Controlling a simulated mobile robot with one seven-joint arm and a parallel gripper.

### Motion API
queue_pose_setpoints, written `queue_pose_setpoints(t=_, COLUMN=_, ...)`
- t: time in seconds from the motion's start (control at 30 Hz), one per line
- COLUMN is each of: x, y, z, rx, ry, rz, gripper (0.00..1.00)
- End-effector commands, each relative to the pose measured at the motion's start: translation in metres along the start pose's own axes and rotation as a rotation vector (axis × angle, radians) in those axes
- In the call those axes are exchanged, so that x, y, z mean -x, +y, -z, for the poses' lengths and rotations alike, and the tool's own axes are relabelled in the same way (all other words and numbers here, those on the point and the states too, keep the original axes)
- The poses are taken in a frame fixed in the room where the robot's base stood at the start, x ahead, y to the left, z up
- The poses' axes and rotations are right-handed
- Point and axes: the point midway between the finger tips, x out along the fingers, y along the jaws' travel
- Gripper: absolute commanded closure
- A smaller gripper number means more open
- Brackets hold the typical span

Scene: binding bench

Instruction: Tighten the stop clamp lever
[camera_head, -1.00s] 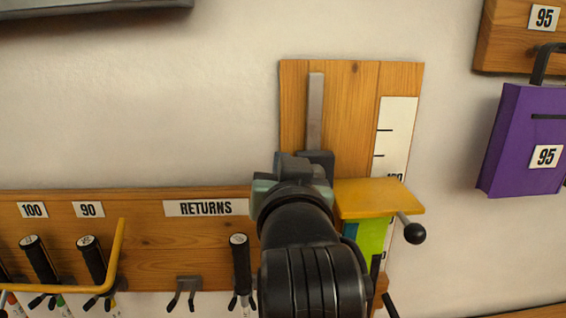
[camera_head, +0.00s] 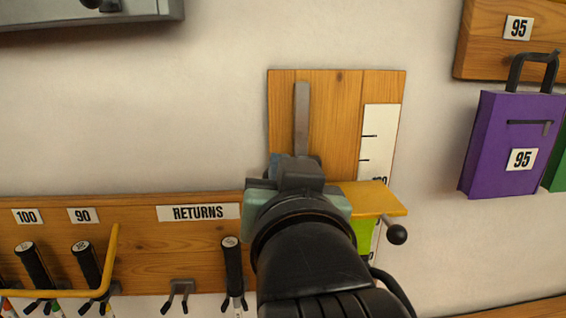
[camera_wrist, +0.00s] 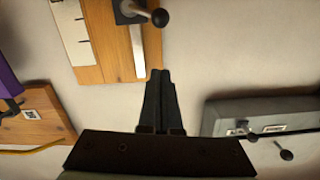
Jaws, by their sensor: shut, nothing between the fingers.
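The clamp is a dark block (camera_wrist: 128,12) on a grey metal rail (camera_head: 301,118), which runs up a wooden board (camera_head: 336,100). Its lever ends in a black ball knob (camera_wrist: 160,17), at the top of the wrist view. My gripper (camera_wrist: 160,72) is shut and empty. Its fingertips point toward the knob in the wrist view, with a visible gap between them. In the head view my arm hides the clamp block and this lever. A yellow plate (camera_head: 375,198) with another black ball-ended lever (camera_head: 396,234) shows to the right of my arm.
A white scale (camera_head: 376,145) is on the board. A purple case (camera_head: 507,145) hangs at the right. A grey box (camera_wrist: 265,112) is on the wall. Bare wall lies left of the board.

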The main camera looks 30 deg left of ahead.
Motion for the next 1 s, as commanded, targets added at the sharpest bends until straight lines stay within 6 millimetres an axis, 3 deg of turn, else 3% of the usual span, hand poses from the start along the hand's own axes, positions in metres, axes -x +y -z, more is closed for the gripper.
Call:
queue_pose_setpoints(t=0.2, x=0.023, y=0.0, z=0.0, rx=0.0, ry=0.001, rz=0.0, gripper=1.0)
queue_pose_setpoints(t=0.67, x=0.027, y=0.004, z=0.006, rx=0.003, ry=0.026, rz=-0.011, gripper=1.0)
queue_pose_setpoints(t=0.77, x=0.033, y=0.018, z=0.029, rx=0.02, ry=0.137, rz=-0.058, gripper=1.0)
queue_pose_setpoints(t=0.83, x=0.044, y=0.034, z=0.055, rx=0.049, ry=0.261, rz=-0.118, gripper=1.0)
queue_pose_setpoints(t=1.0, x=0.095, y=0.073, z=0.119, rx=0.179, ry=0.59, rz=-0.308, gripper=1.0)
